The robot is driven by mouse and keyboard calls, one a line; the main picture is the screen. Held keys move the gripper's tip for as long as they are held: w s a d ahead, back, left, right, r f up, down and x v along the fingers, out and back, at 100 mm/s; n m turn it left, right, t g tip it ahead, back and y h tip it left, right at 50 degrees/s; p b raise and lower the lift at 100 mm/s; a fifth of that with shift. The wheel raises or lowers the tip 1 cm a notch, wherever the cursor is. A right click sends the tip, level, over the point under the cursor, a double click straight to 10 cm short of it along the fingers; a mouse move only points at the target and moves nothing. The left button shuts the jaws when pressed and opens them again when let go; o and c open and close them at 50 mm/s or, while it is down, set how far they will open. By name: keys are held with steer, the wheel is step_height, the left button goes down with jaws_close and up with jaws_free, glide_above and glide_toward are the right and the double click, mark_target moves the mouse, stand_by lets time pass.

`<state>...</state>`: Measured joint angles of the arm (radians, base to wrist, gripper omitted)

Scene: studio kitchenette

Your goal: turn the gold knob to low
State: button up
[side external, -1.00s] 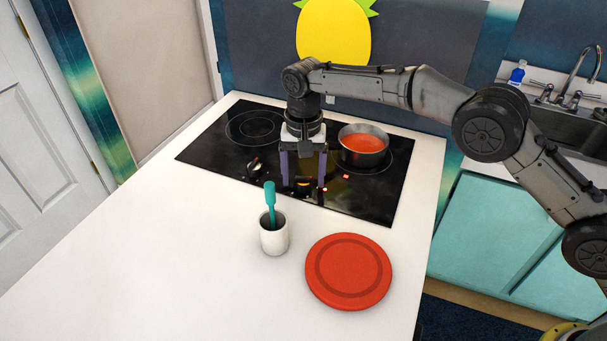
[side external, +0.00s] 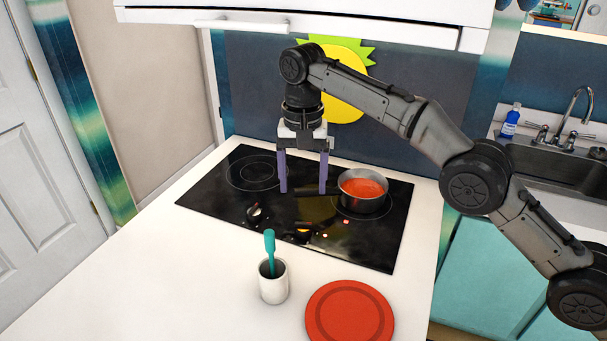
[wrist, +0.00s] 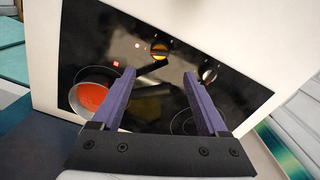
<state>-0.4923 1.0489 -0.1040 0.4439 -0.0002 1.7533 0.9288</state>
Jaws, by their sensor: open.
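The gold knob (side external: 303,236) is on the front part of the black cooktop (side external: 370,238). It also shows in the wrist view (wrist: 160,51), beyond the fingertips, with small marks around it; I cannot read its setting. My gripper (side external: 303,191) is open, with purple fingers pointing down, above and behind the knob in the side view. Its fingers are apart with nothing between them in the wrist view (wrist: 159,76). The knob is clear of the fingers.
A pan of red soup (side external: 362,188) sits at the right, its dark handle reaching left behind the fingers. A second, silver knob (side external: 255,212) is left of the gold one. A white cup (side external: 274,284) with a teal utensil and a red plate (side external: 349,316) stand in front.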

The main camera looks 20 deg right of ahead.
steer(key=shift+r, duration=0.65)
steer(key=a+y, duration=0.5)
steer(key=a, duration=0.1)
steer(key=s+d+r+n+t+h, duration=0.2)
steer(key=s+d+n+t+h, duration=0.3)
steer(key=s+d, duration=2.9)
steer(key=s, duration=0.3)
steer(key=shift+d+t, duration=0.3)
steer(key=shift+d, duration=0.1)
